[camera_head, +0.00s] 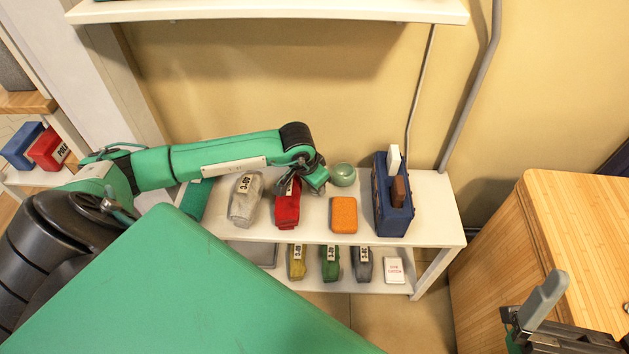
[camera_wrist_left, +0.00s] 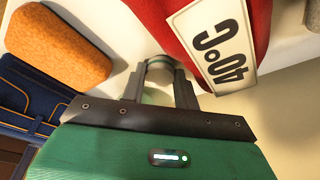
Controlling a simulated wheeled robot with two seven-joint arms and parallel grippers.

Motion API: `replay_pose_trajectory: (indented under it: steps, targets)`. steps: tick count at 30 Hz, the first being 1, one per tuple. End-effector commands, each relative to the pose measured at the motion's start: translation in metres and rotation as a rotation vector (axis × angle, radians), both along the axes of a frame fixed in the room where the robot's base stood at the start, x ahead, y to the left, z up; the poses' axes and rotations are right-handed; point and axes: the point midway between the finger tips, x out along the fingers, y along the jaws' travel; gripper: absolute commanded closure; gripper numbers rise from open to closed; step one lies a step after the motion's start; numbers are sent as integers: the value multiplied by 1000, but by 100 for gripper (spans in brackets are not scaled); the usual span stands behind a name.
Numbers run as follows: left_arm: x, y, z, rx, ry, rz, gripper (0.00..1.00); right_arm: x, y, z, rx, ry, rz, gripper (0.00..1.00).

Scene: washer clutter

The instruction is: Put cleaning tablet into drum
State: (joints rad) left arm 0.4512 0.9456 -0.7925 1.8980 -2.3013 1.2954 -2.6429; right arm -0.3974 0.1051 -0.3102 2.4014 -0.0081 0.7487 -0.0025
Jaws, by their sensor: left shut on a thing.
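My left gripper (camera_head: 308,188) is over the white shelf, between the red cloth bundle (camera_head: 287,205) and the small green bowl (camera_head: 343,174). In the left wrist view its fingers (camera_wrist_left: 160,88) are closed around a small pale round thing, which looks like the cleaning tablet (camera_wrist_left: 159,68). The fingers and gripper body hide much of it. In the head view the arm hides the tablet. My right gripper (camera_head: 530,308) is at the lower right by the wooden cabinet, and its jaw gap is unclear. No washer drum is visible.
The shelf top also holds a grey cloth bundle (camera_head: 245,199), an orange sponge (camera_head: 343,215) and a blue caddy (camera_head: 392,200). Several labelled bundles and a white box (camera_head: 394,270) are on the lower shelf. A wooden cabinet (camera_head: 540,230) stands at right; another shelf (camera_head: 270,10) overhangs the back.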

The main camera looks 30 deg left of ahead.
Motion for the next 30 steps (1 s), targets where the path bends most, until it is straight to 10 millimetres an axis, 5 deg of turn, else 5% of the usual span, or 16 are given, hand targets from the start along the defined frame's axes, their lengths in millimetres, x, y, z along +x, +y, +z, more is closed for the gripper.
replay_pose_trajectory:
  steps: [6, 7, 10, 23, 30]
  targets:
    - [0, 0, -3, 0, 0, 0, 91, -4, -2, 2, 8, -36, -3, 0]
    - [0, 0, -3, 0, 0, 0, 67, -5, -2, 3, 9, -42, -3, 0]
    - [0, 0, -2, 0, 0, 0, 48, -5, -2, 4, 9, -40, -3, 0]
    - [0, 0, 3, 0, 0, 0, 47, 0, -1, 4, 2, -6, -1, 0]
    - [-10, 3, 42, 2, -3, -1, 47, 26, 13, -24, -51, 233, 23, 0]
